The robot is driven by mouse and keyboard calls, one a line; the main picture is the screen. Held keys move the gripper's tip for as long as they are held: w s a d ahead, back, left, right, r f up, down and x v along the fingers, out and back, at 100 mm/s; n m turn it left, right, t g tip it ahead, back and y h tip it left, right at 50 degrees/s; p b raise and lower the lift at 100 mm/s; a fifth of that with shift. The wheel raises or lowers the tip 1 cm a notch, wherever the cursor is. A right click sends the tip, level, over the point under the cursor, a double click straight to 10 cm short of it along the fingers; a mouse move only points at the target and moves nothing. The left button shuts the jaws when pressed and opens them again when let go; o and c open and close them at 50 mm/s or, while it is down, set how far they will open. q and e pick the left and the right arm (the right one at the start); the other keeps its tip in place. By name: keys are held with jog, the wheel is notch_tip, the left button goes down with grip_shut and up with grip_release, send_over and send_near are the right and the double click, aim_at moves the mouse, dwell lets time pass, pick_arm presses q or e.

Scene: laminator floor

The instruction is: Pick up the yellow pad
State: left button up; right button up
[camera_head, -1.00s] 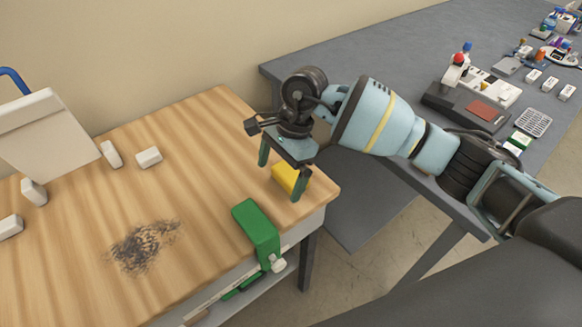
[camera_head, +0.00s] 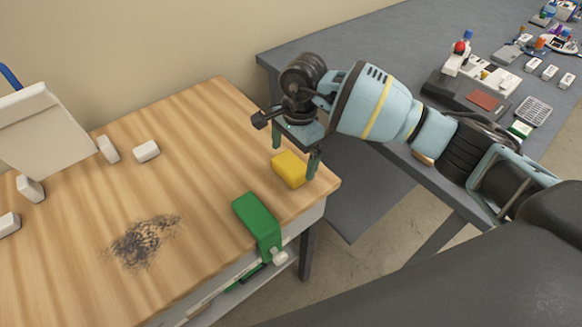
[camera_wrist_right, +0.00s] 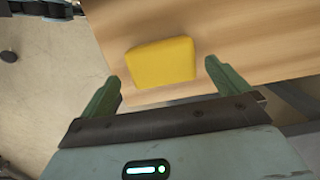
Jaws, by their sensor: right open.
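The yellow pad (camera_head: 289,169) lies on the wooden table (camera_head: 205,150) near its right corner. In the right wrist view the yellow pad (camera_wrist_right: 162,62) sits ahead of and between the two green fingertips of my right gripper (camera_wrist_right: 162,82), with a gap on each side. My left gripper is not in view.
A green clamp (camera_head: 257,222) grips the table's front edge near the pad. Several white blocks (camera_head: 146,151) and a pale slanted panel (camera_head: 42,133) are at the left. A dark smudge (camera_head: 142,242) marks the tabletop. A grey bench (camera_head: 400,60) stands behind at right.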

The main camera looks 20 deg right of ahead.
aim_at(291, 163)
jog(key=shift+a+f, duration=0.15)
jog(key=shift+f, duration=0.8)
jog(key=shift+a+f, duration=0.15)
jog(key=shift+f, duration=0.75)
jog(key=shift+c, duration=0.4)
jog(key=c, duration=0.8)
jog(key=shift+r, duration=0.1)
jog(key=shift+r, duration=0.55)
notch_tip(291, 163, up, 2)
jog(key=shift+r, duration=0.2)
jog(key=s, duration=0.5)
jog(key=s+r, duration=0.1)
jog(key=s, duration=1)
jog(key=shift+a+r, duration=0.15)
